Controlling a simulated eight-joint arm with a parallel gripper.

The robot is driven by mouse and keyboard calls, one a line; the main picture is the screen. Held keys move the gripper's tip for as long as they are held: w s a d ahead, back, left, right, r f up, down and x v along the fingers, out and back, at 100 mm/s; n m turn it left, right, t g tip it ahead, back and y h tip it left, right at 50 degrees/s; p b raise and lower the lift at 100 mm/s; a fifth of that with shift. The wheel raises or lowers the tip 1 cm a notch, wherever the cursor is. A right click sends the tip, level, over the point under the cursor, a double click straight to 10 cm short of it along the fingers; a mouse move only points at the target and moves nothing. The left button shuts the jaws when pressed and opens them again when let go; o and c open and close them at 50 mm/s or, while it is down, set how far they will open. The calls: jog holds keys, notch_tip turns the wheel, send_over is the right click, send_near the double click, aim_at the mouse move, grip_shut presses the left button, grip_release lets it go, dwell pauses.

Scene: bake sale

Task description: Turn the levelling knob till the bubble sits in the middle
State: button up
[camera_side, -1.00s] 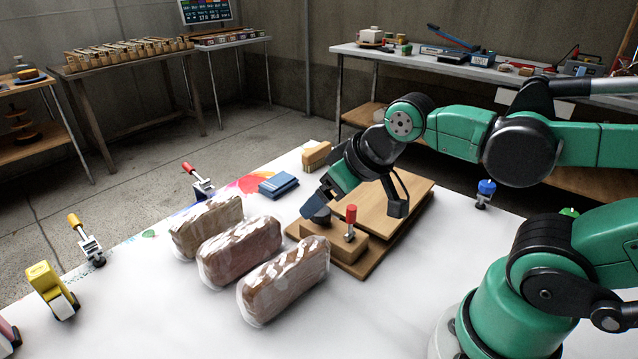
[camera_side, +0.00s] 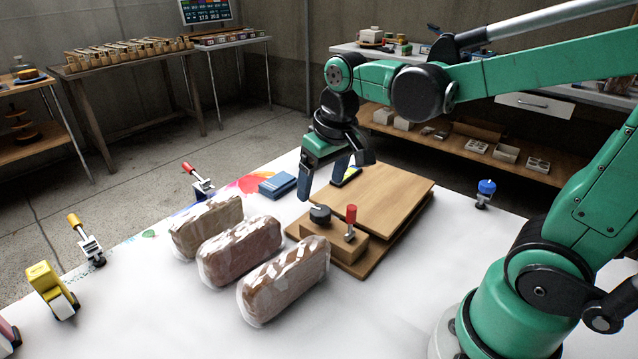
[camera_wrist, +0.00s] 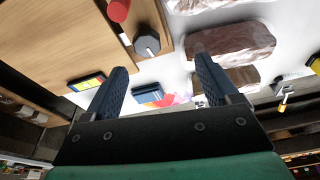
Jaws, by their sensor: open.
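The black levelling knob (camera_side: 320,214) sits on a wooden block at the front of the wooden board (camera_side: 385,196), and in the wrist view (camera_wrist: 147,43) its face carries a pale mark. A black-framed level with a yellow window (camera_side: 349,176) lies on the board's back left part; it also shows in the wrist view (camera_wrist: 87,82). The bubble is too small to make out. My gripper (camera_side: 322,178) is open and empty, above and behind the knob and apart from it, with its fingers near the level in the side view.
A red-topped clamp (camera_side: 351,222) stands right of the knob. Several wrapped loaves (camera_side: 243,250) lie to the left. A blue folded cloth (camera_side: 277,185) lies behind them. A blue-topped clamp (camera_side: 485,192) stands at the right. The white table (camera_side: 400,290) is clear in front.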

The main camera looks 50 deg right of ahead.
aim_at(321, 210)
jog(key=w+d+f+g, duration=0.2)
jog(key=shift+m+g, duration=0.3)
jog(key=shift+m, duration=0.1)
jog(key=shift+f, duration=2.8)
